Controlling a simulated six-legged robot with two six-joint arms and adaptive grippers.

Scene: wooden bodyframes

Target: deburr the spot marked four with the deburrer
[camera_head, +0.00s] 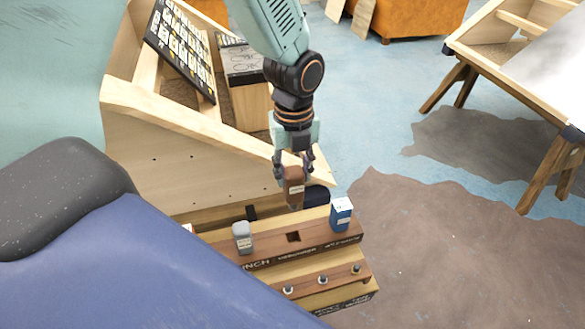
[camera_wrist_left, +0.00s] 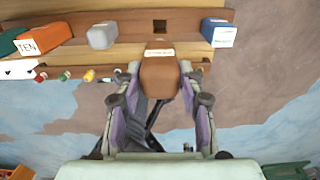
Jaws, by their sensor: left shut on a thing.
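My left gripper (camera_head: 292,177) comes down from the top of the head view and is shut on a brown block-shaped tool (camera_head: 293,192). The same brown tool (camera_wrist_left: 160,73) sits between the two fingers in the left wrist view. It bears a pale label too small to read, so I cannot confirm it is the deburrer. It is held just above and behind the wooden tool rack (camera_head: 262,252), near an empty square hole (camera_head: 293,237). I cannot make out a spot marked four in either view. My right gripper is not in view.
A grey tool (camera_head: 242,238) and a blue tool (camera_head: 341,214) stand in the rack either side of the hole. A wooden bodyframe (camera_head: 190,150) with a dark labelled board (camera_head: 183,45) is behind. A trestle table (camera_head: 545,85) stands at right. The floor between is clear.

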